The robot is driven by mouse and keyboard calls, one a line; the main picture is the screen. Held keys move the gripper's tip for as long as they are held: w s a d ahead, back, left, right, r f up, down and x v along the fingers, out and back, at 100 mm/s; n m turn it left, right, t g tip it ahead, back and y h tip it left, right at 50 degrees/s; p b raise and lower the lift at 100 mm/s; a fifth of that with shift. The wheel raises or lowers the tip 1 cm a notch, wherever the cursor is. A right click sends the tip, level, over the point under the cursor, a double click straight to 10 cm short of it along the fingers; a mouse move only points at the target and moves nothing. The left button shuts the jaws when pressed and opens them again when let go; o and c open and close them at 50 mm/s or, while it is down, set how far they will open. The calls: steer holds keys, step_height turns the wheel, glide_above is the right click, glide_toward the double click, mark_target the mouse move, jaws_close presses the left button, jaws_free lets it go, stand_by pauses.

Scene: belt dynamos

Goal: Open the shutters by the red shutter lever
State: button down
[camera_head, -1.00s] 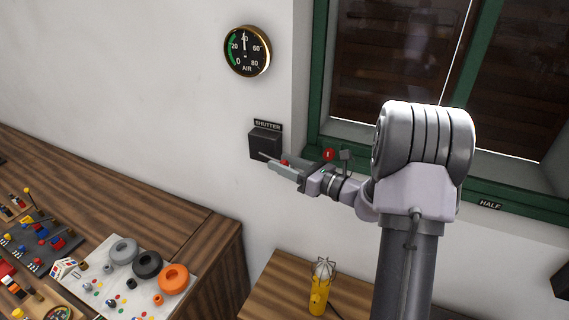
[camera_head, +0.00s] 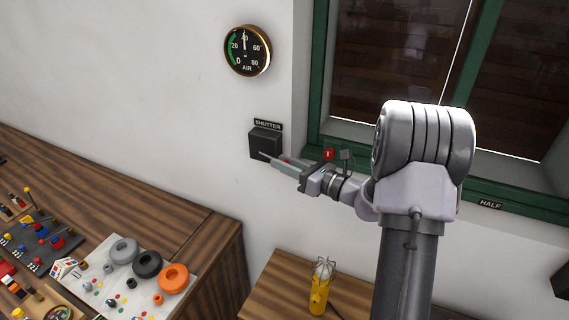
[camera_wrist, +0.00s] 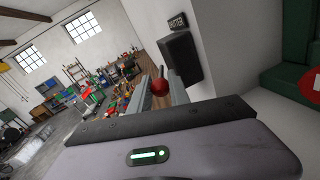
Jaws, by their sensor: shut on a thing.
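The black shutter box (camera_head: 265,143), labelled SHUTTER, is on the white wall left of the window. Its lever has a thin rod and a red ball knob (camera_wrist: 160,87). My gripper (camera_head: 277,162) reaches the lever from the right. In the wrist view the knob sits between the two fingers of my gripper (camera_wrist: 162,88), which are shut on it. In the head view the fingers mostly hide the knob. Dark brown shutter slats (camera_head: 385,60) show behind the window glass and look closed.
A round AIR gauge (camera_head: 247,51) hangs above the box. A green window frame (camera_head: 316,90) and a red marker (camera_head: 328,154) are close to my wrist. Below stand a yellow lamp-like object (camera_head: 320,290) and a wooden bench (camera_head: 190,225) with parts.

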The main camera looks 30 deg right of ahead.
stand_by(0.8)
step_height(320, 180, down, 2)
steer(key=t+b, duration=0.1)
steer(key=b, duration=0.4)
steer(key=shift+f+y, duration=0.1)
steer(key=shift+y, duration=0.2)
steer(key=w+a+f+m+t+y+b, duration=0.1)
steer(key=w+a+f+t+b, duration=0.2)
steer(key=f+b, duration=0.3)
steer(key=w+b, duration=0.1)
steer(key=b, duration=0.2)
steer(key=shift+w+a, duration=0.3)
steer(key=shift+a, duration=0.05)
stand_by(0.9)
steer(key=c, duration=1.5)
jaws_free()
steer(key=o, duration=0.3)
steer(key=shift+w, duration=0.15)
